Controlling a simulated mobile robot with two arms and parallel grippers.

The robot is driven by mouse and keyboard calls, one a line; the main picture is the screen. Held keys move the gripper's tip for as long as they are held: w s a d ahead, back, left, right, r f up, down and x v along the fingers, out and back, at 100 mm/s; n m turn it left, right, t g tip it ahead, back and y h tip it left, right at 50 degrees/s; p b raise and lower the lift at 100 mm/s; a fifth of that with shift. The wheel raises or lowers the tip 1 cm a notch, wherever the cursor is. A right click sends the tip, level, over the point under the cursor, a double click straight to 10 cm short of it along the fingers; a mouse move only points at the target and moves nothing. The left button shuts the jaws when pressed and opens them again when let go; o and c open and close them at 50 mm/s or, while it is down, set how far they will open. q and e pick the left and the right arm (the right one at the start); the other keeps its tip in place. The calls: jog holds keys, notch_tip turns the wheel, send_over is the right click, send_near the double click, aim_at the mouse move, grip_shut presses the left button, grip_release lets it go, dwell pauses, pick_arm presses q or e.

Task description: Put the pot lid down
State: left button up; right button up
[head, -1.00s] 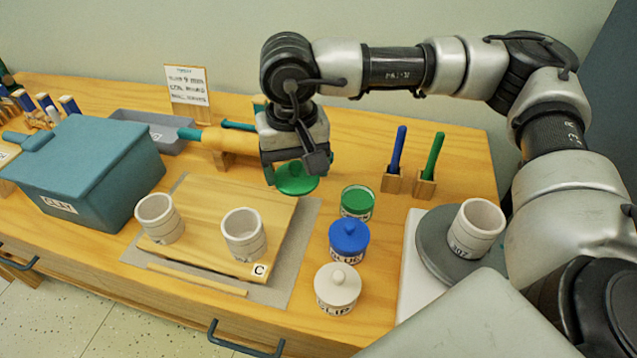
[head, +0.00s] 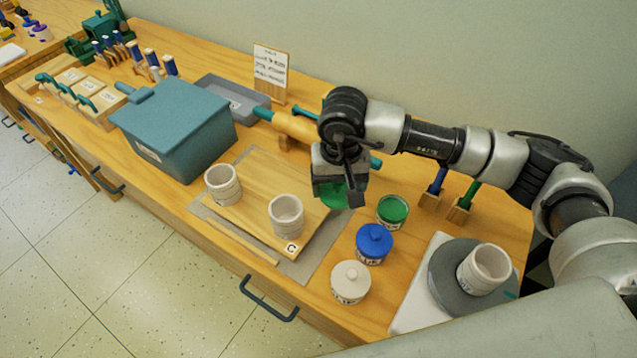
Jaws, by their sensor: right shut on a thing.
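My right gripper (head: 342,196) is shut on the green pot lid (head: 333,194), at the right edge of the wooden board. The gripper hides much of the lid, and I cannot tell whether the lid touches the surface below. The open green pot (head: 392,211) stands just right of it, with green glaze showing inside. The blue lidded pot (head: 374,243) and the white lidded pot (head: 351,282) stand in front of it with their lids on. My left gripper is not in view.
The wooden board (head: 250,208) carries two pale cups (head: 223,184) (head: 286,216). A teal box (head: 175,130) stands left, a grey tray (head: 232,98) behind it. A third cup (head: 484,269) sits on the grey wheel (head: 447,285) at right. Two brushes (head: 436,184) stand behind the pots.

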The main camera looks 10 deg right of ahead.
jog(key=w+f, duration=0.1)
jog(key=w, duration=0.1)
jog(key=w+a+f, duration=0.1)
jog(key=w, duration=0.1)
jog(key=w+a+f, duration=0.1)
jog(key=w+f, duration=0.1)
jog(key=shift+a+p, duration=0.25)
jog(key=shift+p, duration=0.15)
notch_tip(320, 180, down, 4)
jog(key=shift+r+p, duration=0.25)
jog(key=shift+p, duration=0.3)
jog(key=shift+f, duration=0.2)
jog(key=shift+f+b, duration=0.2)
jog(key=shift+b, duration=0.15)
jog(key=o, duration=0.9)
jog(key=shift+c, duration=0.2)
jog(key=shift+r, duration=0.1)
